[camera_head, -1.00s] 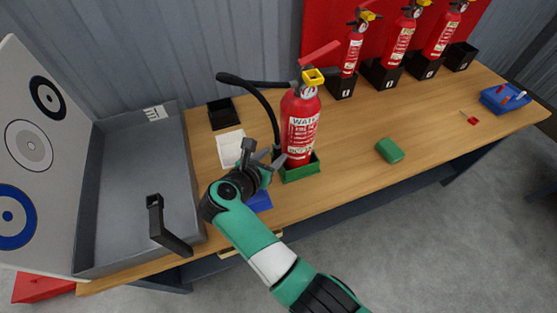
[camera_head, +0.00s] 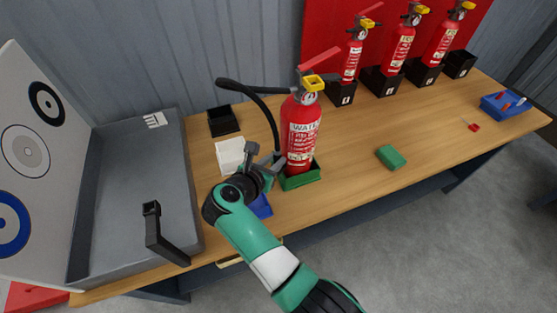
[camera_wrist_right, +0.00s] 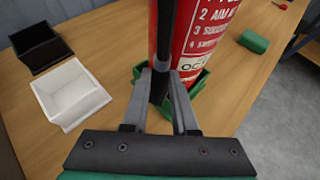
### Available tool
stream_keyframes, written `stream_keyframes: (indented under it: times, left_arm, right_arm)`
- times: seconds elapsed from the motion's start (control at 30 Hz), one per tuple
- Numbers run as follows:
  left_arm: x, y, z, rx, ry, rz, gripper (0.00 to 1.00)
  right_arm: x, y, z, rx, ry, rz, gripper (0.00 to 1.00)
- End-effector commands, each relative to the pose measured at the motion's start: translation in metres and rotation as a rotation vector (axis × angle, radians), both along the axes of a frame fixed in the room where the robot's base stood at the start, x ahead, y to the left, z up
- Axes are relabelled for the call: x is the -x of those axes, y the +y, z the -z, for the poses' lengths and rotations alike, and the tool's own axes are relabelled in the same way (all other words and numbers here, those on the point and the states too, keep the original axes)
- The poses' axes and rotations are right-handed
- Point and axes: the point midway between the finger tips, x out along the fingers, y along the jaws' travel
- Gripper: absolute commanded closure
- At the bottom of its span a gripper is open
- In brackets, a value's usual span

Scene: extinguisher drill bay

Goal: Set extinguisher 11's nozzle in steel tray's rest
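The red extinguisher (camera_head: 301,135) stands upright in a green holder (camera_head: 300,180) on the bench; I cannot read a number on it. Its black hose (camera_head: 265,108) loops out left and curves down beside the body. My right gripper (camera_head: 263,155) is at the hose's lower end, where the nozzle is. In the right wrist view its fingers (camera_wrist_right: 163,80) lie closely either side of the upright black nozzle (camera_wrist_right: 157,95), with little gap. The grey steel tray (camera_head: 130,262) is at left, with a black upright rest (camera_head: 152,225) at its front edge. My left gripper is out of view.
A black box (camera_head: 222,121) and a white box (camera_head: 230,155) stand between tray and extinguisher, with a blue item (camera_head: 260,207) in front. A green block (camera_head: 390,157) lies to the right. Several extinguishers stand along the back. A target board (camera_head: 30,150) rises at the tray's left.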

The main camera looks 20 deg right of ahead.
Motion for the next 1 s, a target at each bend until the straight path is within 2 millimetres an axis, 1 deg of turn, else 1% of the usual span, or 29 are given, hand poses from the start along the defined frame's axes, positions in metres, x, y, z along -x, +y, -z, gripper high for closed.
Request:
stream_keyframes:
  times: [0.37, 1.0]
  left_arm:
    - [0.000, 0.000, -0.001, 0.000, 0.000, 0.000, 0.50]
    - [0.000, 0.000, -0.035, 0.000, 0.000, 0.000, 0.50]
  right_arm:
    - [0.000, 0.000, -0.002, 0.001, -0.001, 0.000, 1.00]
    - [0.000, 0.000, -0.039, 0.000, 0.000, 0.000, 1.00]
